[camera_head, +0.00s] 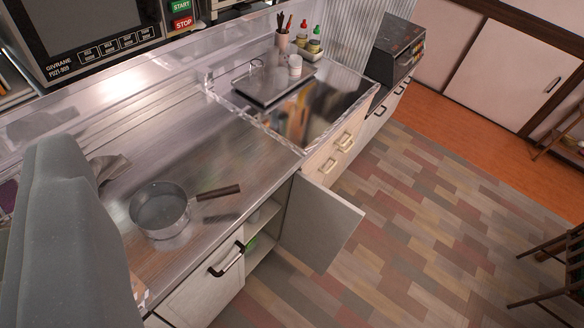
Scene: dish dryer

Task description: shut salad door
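A cabinet door (318,228) under the counter stands open, swung out over the floor. I take it to be the salad door; no label shows. Its open cabinet (262,222) shows shelves and something green low inside. A large grey part of my arm fills the lower left. A small metallic shape (108,168) sticks out beside it over the counter; I cannot tell if it is my gripper's tip. No gripper fingers show clearly, and nothing of mine is near the open door.
A saucepan (160,208) stands on the steel counter (215,140), its handle pointing right. A closed cabinet front with a dark handle (226,260) is left of the opening. Drawers (335,155) are behind the open door. The patterned floor (430,220) is clear; dark chairs (560,262) stand far right.

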